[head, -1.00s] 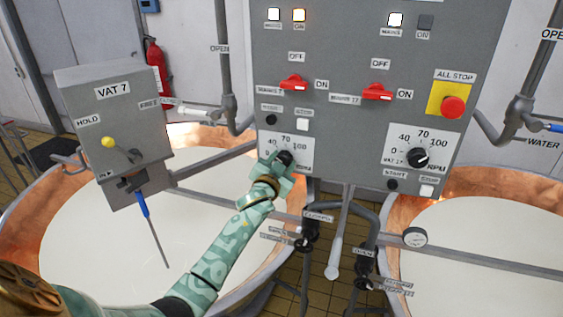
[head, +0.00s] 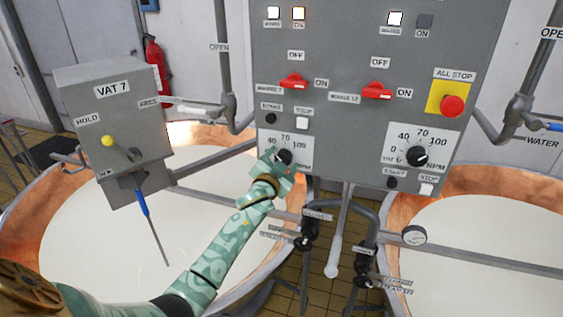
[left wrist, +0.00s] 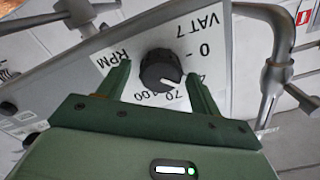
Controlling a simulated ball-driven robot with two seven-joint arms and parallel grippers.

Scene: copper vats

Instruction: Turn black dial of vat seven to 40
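The black dial of vat seven (head: 285,157) sits on a white scale plate on the grey panel; part of its scale is hidden by my gripper. In the left wrist view the dial (left wrist: 161,69) appears upside down, and its white mark points close to 70. My left gripper (head: 277,162) is at the dial. In the left wrist view its two fingers (left wrist: 158,76) are open on either side of the dial, with a visible gap on each side. My right gripper is not in view.
To the right on the panel are a second black dial (head: 417,156) and a red all-stop button (head: 452,106). Red switches (head: 293,81) sit above. A grey VAT 7 box (head: 115,125) with a yellow-knobbed lever stands at left. Copper vats (head: 30,225) lie below.

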